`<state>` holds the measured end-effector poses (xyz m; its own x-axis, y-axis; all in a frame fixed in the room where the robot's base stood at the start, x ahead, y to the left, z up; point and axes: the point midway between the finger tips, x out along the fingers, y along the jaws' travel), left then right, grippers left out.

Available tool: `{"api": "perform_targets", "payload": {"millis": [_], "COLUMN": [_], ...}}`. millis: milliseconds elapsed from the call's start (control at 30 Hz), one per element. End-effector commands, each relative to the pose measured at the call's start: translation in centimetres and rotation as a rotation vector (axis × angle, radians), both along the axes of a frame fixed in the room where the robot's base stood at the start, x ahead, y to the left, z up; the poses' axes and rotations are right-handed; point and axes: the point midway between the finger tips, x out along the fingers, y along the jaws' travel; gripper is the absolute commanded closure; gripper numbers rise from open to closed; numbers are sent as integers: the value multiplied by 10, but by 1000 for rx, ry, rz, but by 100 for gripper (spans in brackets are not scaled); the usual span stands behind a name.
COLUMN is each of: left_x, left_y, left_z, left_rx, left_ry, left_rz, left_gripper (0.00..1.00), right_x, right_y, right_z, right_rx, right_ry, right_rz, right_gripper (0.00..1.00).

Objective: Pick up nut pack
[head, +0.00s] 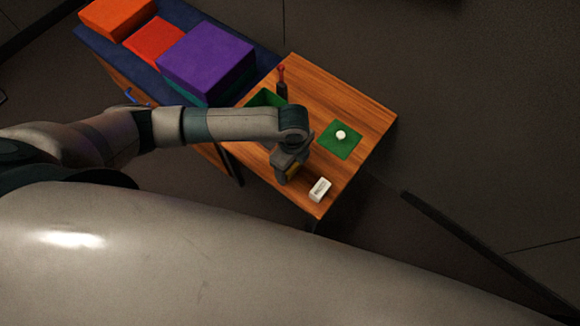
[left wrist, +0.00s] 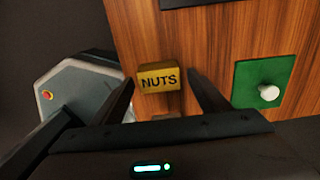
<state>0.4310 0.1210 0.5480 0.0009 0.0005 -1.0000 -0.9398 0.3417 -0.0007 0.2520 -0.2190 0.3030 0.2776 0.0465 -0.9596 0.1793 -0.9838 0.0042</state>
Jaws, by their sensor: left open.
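The nut pack (left wrist: 158,79) is a small yellow-brown block with "NUTS" in dark letters, on the wooden table. In the left wrist view it lies between the two spread fingers of my left gripper (left wrist: 161,76), with a visible gap on each side. In the head view my left gripper (head: 287,170) is over the near part of the table and hides most of the pack; a yellowish patch of it (head: 293,173) shows beside the gripper. My left gripper is open. My right gripper is not in view.
A white box (head: 320,189) lies near the front edge. A green tray (head: 266,97) and a red-topped dark tool (head: 281,76) are at the back. Purple (head: 207,58) and orange boxes stand left.

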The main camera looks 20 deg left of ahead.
Motion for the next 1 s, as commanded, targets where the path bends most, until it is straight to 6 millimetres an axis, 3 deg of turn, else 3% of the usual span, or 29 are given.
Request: {"api": "perform_targets", "payload": {"millis": [133, 567, 600, 767, 800, 1000], "left_x": [-1, 0, 0, 0, 0, 0], "left_y": [0, 0, 0, 0, 0, 0], "left_z": [-9, -9, -9, -9, -9, -9], "left_rx": [-1, 0, 0, 0, 0, 0], "left_ry": [1, 0, 0, 0, 0, 0], "left_rz": [0, 0, 0, 0, 0, 0], "left_gripper": [31, 31, 34, 72, 76, 76], "right_x": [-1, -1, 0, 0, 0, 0], "right_y": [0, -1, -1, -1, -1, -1], "right_z": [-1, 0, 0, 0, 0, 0], "right_rx": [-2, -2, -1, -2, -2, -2], "right_ry": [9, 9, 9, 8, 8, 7], "right_rz": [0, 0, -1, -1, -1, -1], "right_gripper": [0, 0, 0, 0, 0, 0]}}
